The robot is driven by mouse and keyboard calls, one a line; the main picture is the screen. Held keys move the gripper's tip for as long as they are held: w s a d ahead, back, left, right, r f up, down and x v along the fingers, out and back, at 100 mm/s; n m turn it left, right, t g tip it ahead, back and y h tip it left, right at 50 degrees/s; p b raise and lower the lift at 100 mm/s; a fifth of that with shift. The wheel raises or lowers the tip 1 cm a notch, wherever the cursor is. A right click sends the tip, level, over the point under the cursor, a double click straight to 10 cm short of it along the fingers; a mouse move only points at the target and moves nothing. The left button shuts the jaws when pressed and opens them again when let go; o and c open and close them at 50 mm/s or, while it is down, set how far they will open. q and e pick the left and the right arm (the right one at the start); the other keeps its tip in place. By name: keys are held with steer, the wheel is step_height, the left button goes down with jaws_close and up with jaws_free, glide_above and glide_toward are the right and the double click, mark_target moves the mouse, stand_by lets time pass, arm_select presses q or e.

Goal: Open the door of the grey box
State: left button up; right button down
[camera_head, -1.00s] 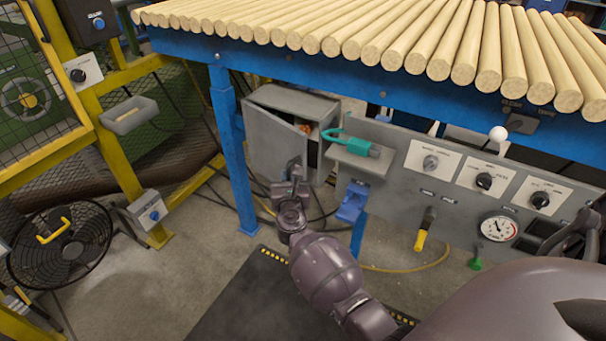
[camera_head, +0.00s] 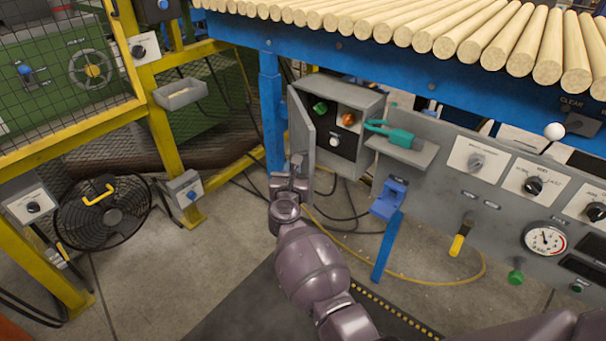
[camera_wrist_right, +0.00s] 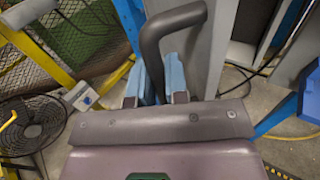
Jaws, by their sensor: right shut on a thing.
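The grey box (camera_head: 372,102) stands under the blue-framed table, left of the grey control panel. Its door (camera_head: 301,122) is swung wide open toward the left, and the inside shows a green knob (camera_head: 320,107), an orange knob (camera_head: 348,119) and a white knob (camera_head: 334,141). My right gripper (camera_head: 297,168) is at the lower part of the door. In the right wrist view its blue-tipped fingers (camera_wrist_right: 158,82) are shut on the dark door handle (camera_wrist_right: 160,32), beside the grey door panel (camera_wrist_right: 203,45). My left gripper is not in view.
A shelf (camera_head: 402,150) with a teal padlock-like tool (camera_head: 398,138) is right of the box. A blue table leg (camera_head: 272,120) stands close to the door's left. A black fan (camera_head: 105,212) and yellow frame are further left. Cables lie on the floor below.

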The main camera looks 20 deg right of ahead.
steer(key=shift+a, duration=0.15)
stand_by(0.3)
steer(key=c, duration=1.1)
jaws_free()
steer(key=shift+w, duration=0.1)
steer(key=shift+c, duration=0.2)
